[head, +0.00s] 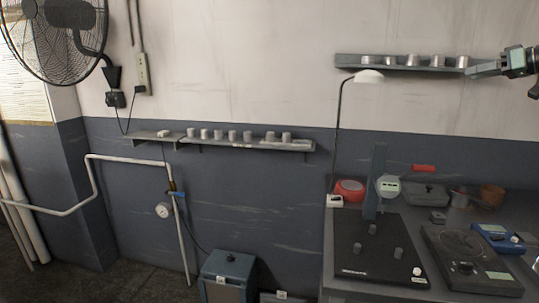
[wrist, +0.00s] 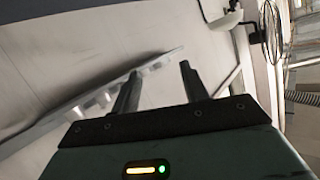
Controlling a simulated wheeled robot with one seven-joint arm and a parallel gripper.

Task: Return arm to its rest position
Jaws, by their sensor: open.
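My gripper (head: 483,70) shows at the upper right edge of the head view, with part of my arm behind it. Its fingers point left and overlap the right end of the upper wall shelf (head: 400,67) in the picture. I cannot tell how far apart they are. In the wrist view, my gripper (wrist: 158,80) has its two dark fingers spread with nothing between them. The rest of my arm is outside the head view.
A lower shelf (head: 250,143) holds several more. A lamp (head: 368,76) rises below the upper shelf. The workbench (head: 335,255) carries a black plate, a balance (head: 465,262) and other instruments. A fan (head: 55,40) hangs upper left.

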